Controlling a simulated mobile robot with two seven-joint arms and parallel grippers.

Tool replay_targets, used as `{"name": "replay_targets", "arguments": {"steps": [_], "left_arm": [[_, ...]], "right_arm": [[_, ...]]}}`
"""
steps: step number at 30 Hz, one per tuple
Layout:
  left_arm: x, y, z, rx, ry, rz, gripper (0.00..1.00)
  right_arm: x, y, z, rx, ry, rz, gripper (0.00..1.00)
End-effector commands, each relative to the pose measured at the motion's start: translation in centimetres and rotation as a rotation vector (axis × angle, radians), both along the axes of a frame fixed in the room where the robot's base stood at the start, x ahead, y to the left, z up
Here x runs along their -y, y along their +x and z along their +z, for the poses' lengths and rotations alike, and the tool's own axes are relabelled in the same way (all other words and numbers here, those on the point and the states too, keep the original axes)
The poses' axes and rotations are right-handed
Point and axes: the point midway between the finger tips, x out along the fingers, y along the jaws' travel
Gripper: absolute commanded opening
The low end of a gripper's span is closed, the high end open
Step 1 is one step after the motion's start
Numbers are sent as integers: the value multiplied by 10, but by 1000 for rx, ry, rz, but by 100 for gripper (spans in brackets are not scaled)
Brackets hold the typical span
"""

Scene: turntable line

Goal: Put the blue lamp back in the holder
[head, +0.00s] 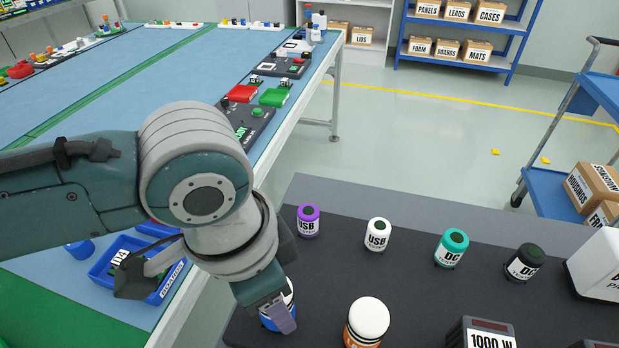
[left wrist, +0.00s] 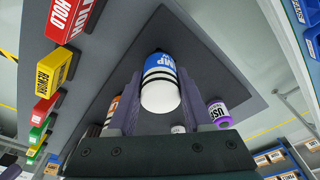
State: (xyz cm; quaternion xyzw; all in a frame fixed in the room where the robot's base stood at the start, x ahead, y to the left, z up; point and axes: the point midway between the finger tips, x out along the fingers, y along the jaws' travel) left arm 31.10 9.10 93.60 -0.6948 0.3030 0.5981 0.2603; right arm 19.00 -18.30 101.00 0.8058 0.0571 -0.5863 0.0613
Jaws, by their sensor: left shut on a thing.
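The blue lamp, with a white dome, shows partly in the head view (head: 268,324) and clearly in the left wrist view (left wrist: 160,72). My left gripper (head: 279,314) is shut on it, with one finger on each side in the left wrist view (left wrist: 160,102). The lamp is at the near left part of the dark mat (head: 410,275); I cannot tell whether its base touches the mat. A holder for it is not clear in either view. My right gripper is not in view.
An orange-and-white lamp (head: 367,322) stands close to the right of my left gripper. Behind are purple (head: 308,221), white (head: 377,236), teal (head: 451,248) and black (head: 524,263) cylinders. A 1000 W unit (head: 485,334) stands at the near right. A blue tray (head: 108,262) lies left.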

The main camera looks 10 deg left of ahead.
Motion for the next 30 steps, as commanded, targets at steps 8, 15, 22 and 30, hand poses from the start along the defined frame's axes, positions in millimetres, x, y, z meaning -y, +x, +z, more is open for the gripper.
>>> {"name": "replay_targets", "arguments": {"steps": [8,15,22,30], "left_arm": [[0,0,-2,0,0,0,70],[0,0,-2,0,0,0,86],[-1,0,4,1,0,0,86],[-6,-5,55,4,-1,-2,86]], "right_arm": [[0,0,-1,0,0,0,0],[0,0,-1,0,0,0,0],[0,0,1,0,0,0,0],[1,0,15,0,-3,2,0]]}}
